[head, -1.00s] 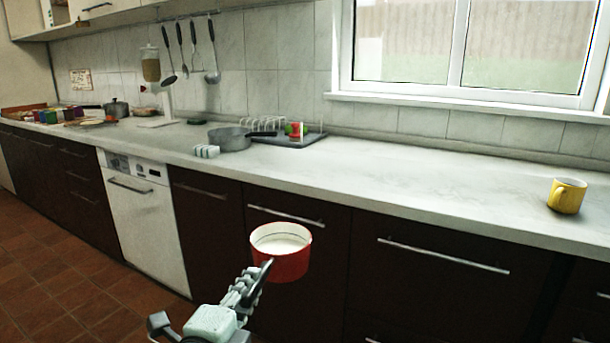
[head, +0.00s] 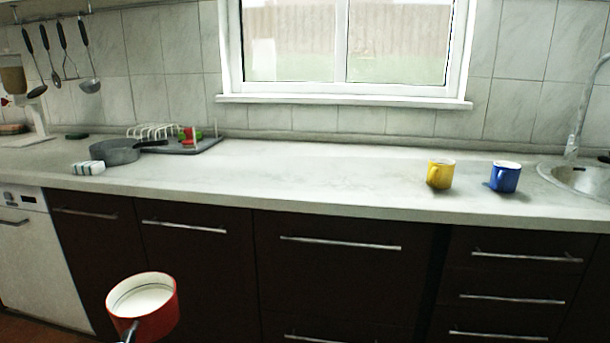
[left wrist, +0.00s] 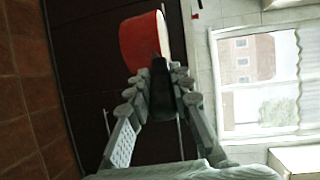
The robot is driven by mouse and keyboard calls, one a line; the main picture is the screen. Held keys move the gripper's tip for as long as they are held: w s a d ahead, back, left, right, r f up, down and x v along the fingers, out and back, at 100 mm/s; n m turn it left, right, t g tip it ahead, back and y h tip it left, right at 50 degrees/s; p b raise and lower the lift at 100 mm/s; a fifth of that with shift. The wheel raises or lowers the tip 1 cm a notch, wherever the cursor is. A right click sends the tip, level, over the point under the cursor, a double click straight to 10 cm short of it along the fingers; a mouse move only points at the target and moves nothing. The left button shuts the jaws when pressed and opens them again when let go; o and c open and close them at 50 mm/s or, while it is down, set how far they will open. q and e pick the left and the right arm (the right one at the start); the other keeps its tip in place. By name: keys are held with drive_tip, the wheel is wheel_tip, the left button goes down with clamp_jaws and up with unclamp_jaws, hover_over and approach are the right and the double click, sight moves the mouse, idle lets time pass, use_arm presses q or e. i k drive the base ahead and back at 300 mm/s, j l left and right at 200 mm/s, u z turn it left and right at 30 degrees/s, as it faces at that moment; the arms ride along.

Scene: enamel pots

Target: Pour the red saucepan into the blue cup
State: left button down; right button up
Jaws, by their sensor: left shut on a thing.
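The red saucepan (head: 152,312) is at the lower left of the head view, held in the air in front of the dark cabinets, with pale contents inside. Its outside also shows in the left wrist view (left wrist: 138,42). My left gripper (left wrist: 160,75) is shut on the saucepan's dark handle. In the head view the gripper is below the frame. The blue cup (head: 505,177) stands upright on the counter at the right, its handle to the left. My right gripper is not in view.
A yellow mug (head: 440,174) stands just left of the blue cup. The sink (head: 590,178) is at the right. The counter's middle (head: 300,180) is clear.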

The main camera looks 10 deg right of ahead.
sight(505, 177)
drive_tip(key=z, duration=1.5)
